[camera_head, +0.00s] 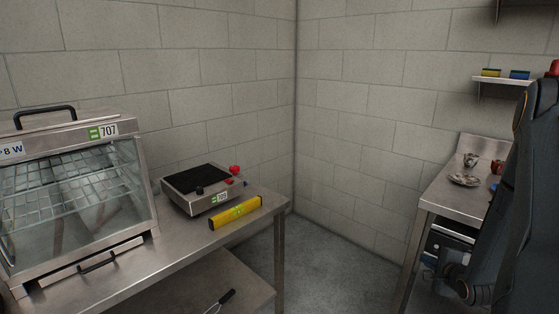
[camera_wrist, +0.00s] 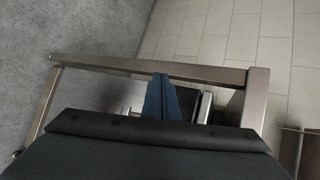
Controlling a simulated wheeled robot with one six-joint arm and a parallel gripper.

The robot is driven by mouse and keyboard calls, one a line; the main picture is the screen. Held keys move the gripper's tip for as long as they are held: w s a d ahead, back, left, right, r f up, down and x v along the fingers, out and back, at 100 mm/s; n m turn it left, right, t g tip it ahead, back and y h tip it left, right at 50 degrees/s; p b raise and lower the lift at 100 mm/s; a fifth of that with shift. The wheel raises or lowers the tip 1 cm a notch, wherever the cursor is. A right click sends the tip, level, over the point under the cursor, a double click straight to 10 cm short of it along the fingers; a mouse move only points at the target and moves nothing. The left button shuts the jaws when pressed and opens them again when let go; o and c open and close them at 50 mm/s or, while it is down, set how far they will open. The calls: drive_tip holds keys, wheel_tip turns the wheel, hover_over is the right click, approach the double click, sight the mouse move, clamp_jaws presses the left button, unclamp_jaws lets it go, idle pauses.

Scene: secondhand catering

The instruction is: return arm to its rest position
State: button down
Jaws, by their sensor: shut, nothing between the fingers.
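My arm shows at the right edge of the head view, dark grey, folded with its upper link raised and its lower part hanging in front of the right steel table (camera_head: 452,193). In the wrist view my gripper (camera_wrist: 161,78) shows as two dark blue fingers pressed together, with nothing between them. Beyond the fingers is a metal table frame (camera_wrist: 150,67) with a dark appliance under or behind it. I cannot tell how far the fingers are from the frame.
The left steel table (camera_head: 180,244) carries a glass display warmer (camera_head: 75,195), a hotplate (camera_head: 200,188) and a yellow level (camera_head: 236,212). The right table holds a small silver dish (camera_head: 464,180). A wall shelf (camera_head: 500,81) holds small boxes. Grey floor (camera_head: 325,270) lies clear between the tables.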

drive_tip(key=s+a+r+n+g, duration=0.25)
drive_tip(key=a+r+n, duration=0.3)
drive_tip(key=a, duration=0.35)
drive_tip(key=s+a+r+n+g, duration=0.2)
drive_tip(key=a+r+n+g, duration=0.2)
drive_tip(key=a+n, duration=0.45)
drive_tip(key=s+a+r+n+g+y, duration=0.1)
drive_tip(key=s+a+r+n+g, duration=0.1)
drive_tip(key=s+a, duration=0.6)
drive_tip(key=s+a+r+n+g+y, duration=0.1)
drive_tip(key=s+a+r+n+g, duration=0.2)
drive_tip(key=s+a, duration=0.6)
wheel_tip(320, 180, up, 2)
drive_tip(key=s+n, duration=0.1)
drive_tip(key=n, duration=0.2)
drive_tip(key=shift+s+a, duration=0.15)
drive_tip(key=shift+a, duration=0.1)
drive_tip(key=shift+d+r, duration=0.1)
